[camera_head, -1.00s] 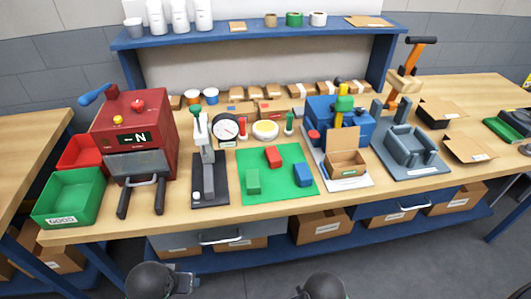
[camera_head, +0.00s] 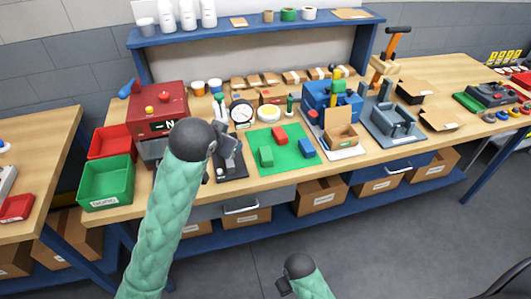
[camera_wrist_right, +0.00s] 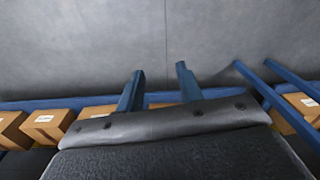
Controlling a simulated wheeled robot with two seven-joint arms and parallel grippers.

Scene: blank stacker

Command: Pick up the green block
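The green block (camera_head: 265,156) stands upright on the green mat (camera_head: 285,163), near its front left. A red block (camera_head: 279,135) is behind it and a blue block (camera_head: 306,148) is to its right. My right gripper (camera_head: 284,286) is low in front of the bench, well apart from the block. In the right wrist view, its two fingers (camera_wrist_right: 158,78) are spread with nothing between them.
The grey press (camera_head: 230,170) stands left of the mat. The red machine (camera_head: 155,110) and green bin (camera_head: 106,182) are farther left. A drawer (camera_head: 240,203) is below the bench front.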

